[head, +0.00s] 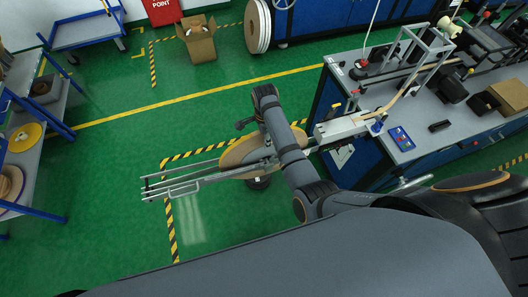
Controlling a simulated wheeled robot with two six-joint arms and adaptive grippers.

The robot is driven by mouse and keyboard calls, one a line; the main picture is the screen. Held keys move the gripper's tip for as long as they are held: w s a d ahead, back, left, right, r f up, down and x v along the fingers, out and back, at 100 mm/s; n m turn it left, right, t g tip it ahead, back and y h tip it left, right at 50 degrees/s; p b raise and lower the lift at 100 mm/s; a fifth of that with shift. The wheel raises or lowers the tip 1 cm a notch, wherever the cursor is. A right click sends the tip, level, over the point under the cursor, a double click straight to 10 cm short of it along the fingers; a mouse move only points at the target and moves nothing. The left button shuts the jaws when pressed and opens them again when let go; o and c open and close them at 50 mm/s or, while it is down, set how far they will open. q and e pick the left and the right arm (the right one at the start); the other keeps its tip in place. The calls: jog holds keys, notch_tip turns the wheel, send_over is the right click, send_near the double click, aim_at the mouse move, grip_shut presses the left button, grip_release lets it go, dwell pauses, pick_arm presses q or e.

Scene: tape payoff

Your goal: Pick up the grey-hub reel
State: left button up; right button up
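I cannot clearly pick out a grey hub on any reel. On the left shelf unit lie a yellow reel (25,136) with a pale centre and a tan reel (9,184) cut off by the picture's left edge; its hub colour is unclear. A tan disc (236,155) sits on the payoff stand at the centre, partly hidden behind my arm. My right arm comes in from the right and crosses over the stand. A small dark part at its end (243,124) seems to be the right gripper; its fingers are not clear and I see nothing held. My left gripper is out of view.
Metal rods (175,186) stick out left from the stand. A workbench (425,150) with machinery stands at right. A cardboard box (197,42), a blue cart (85,30) and large white reels (258,25) are at the back. Green floor (110,160) is clear at centre left.

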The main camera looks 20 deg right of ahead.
jog(key=shift+w+d+f, duration=0.2)
jog(key=shift+d+f, duration=0.05)
jog(key=shift+f, duration=0.25)
jog(key=shift+w+d+f, duration=0.1)
jog(key=shift+w+f, duration=0.15)
jog(key=shift+w, duration=0.1)
jog(key=shift+s+a+r, duration=0.25)
jog(key=shift+s+a, duration=0.1)
jog(key=c, duration=0.4)
jog(key=shift+s+r, duration=0.1)
jog(key=shift+c, duration=2.3)
jog(key=shift+d, duration=0.15)
grip_shut()
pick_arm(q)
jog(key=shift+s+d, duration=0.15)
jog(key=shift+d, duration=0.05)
